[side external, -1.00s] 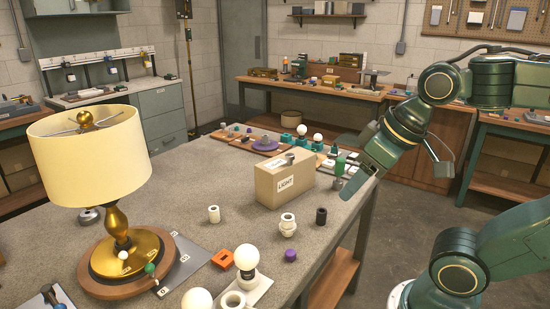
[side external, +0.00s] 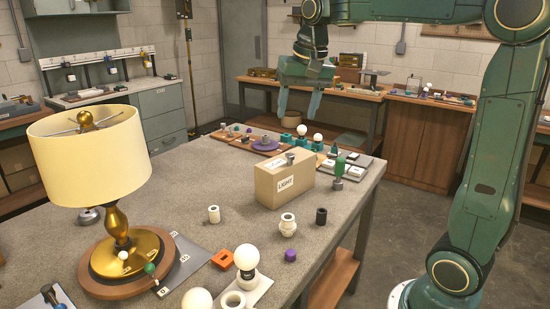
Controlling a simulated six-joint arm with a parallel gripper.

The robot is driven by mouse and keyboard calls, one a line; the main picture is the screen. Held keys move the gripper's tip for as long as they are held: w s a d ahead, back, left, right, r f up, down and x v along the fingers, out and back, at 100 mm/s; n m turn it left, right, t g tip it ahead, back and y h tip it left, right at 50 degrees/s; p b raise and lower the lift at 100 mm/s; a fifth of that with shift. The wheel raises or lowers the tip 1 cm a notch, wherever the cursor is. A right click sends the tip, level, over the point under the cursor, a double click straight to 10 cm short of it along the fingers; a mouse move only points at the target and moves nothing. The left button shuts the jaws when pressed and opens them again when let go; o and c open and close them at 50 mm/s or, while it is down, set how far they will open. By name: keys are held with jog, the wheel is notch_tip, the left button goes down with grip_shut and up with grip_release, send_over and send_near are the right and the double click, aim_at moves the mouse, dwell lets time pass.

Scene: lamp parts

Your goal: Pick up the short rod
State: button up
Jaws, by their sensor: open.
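My gripper (side external: 298,112) is open and empty. It hangs high above the far end of the table, fingers pointing down, with a clear gap between them. I cannot tell for sure which part is the short rod. Small upright cylinders stand apart on the table: a white one (side external: 213,214) left of the cardboard box and a dark one (side external: 321,216) at its right front. A green-topped part (side external: 338,172) stands upright right of the box. A small grey metal piece (side external: 290,158) shows at the top of the box. My gripper touches none of these.
The cardboard box (side external: 270,187) marked LIGHT stands mid-table. A lamp with a cream shade (side external: 90,155) stands at left. A white bulb (side external: 245,257), an orange block (side external: 247,260) and a purple piece (side external: 290,256) lie in front. Trays of parts line the far edge.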

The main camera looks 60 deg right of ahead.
jog(key=w+d+f+m+g, duration=0.1)
jog(key=w+d+f+m, duration=0.3)
jog(key=d, duration=0.5)
jog(key=w+d+f+m+g, duration=0.1)
jog(key=w+d+f+m, duration=0.3)
jog(key=w+d, duration=0.4)
jog(key=shift+w+d+f+g+y, duration=0.25)
jog(key=shift+d+f+g+y, duration=0.15)
jog(key=shift+d, duration=0.25)
jog(key=shift+f, duration=0.1)
send_over(290, 155)
jog(key=shift+d+f, duration=0.1)
jog(key=shift+f, duration=4.1)
jog(key=shift+f, duration=2.6)
jog(key=c, duration=1.1)
jog(key=shift+r, duration=0.15)
